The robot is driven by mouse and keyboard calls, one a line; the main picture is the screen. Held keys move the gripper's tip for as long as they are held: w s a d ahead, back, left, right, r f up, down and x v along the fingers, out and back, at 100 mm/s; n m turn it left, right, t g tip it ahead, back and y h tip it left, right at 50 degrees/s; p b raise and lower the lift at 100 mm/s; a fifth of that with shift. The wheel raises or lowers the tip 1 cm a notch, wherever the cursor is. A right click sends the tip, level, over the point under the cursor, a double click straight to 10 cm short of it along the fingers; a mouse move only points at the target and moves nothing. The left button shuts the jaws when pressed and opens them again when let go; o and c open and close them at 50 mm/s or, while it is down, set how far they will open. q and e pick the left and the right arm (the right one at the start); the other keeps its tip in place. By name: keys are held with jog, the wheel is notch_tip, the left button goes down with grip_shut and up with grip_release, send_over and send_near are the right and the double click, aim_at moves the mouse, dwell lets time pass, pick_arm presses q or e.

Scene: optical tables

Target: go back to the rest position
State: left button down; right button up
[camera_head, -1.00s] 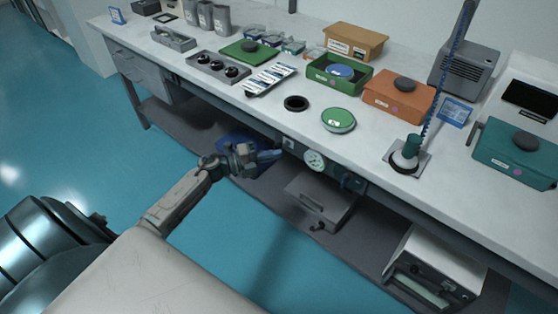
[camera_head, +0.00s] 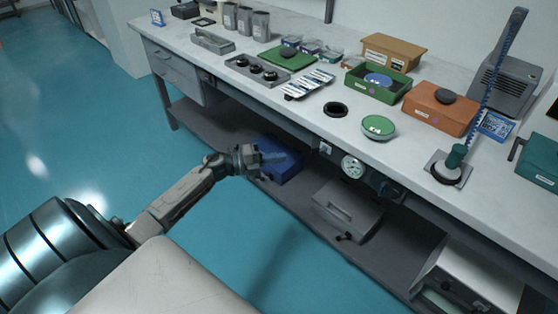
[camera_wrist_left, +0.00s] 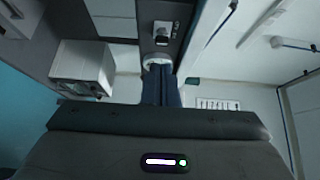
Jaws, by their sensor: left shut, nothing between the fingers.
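My left gripper (camera_head: 278,158) reaches in from the left in the head view, in front of the bench's open lower part. Its fingers are shut with nothing between them, and it is apart from the table. In the left wrist view its closed dark blue fingers (camera_wrist_left: 162,85) point away from the camera, with a pale round gauge-like part beyond the tips. My right gripper is not in view.
The white bench (camera_head: 300,110) carries an orange box (camera_head: 438,113), a green tray (camera_head: 372,94) and a green disc (camera_head: 378,127). A pressure gauge (camera_head: 352,167) is on its front edge. A blue box (camera_head: 281,168) and a grey case (camera_head: 347,208) sit below. Blue floor is clear in front.

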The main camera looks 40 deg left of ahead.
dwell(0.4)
pick_arm(q)
jog(key=s+a+f+n+g+y, duration=0.1)
jog(key=s+f+n+y, duration=0.4)
jog(key=f, duration=0.6)
jog(key=s+f+n+y+p, duration=0.1)
jog(key=s+f+n+y, duration=0.35)
jog(key=f+n, duration=0.45)
jog(key=s+a+f+n+g+y, duration=0.1)
jog(key=s+f+n+y, duration=0.4)
jog(key=f, duration=0.7)
jog(key=s+d+f+n+g, duration=0.2)
jog(key=s+d+f+g, duration=0.1)
jog(key=s, duration=0.7)
jog(key=s+d+f+n+g+h, duration=0.1)
jog(key=s+d+f, duration=0.4)
jog(key=s, duration=0.5)
jog(key=s+d+f+n+g, duration=0.3)
jog(key=s+f+g, duration=0.3)
jog(key=s+f, duration=0.2)
jog(key=shift+s+d+n+h+p, duration=0.4)
jog(key=shift+s+n+p, duration=0.1)
jog(key=shift+s, duration=0.5)
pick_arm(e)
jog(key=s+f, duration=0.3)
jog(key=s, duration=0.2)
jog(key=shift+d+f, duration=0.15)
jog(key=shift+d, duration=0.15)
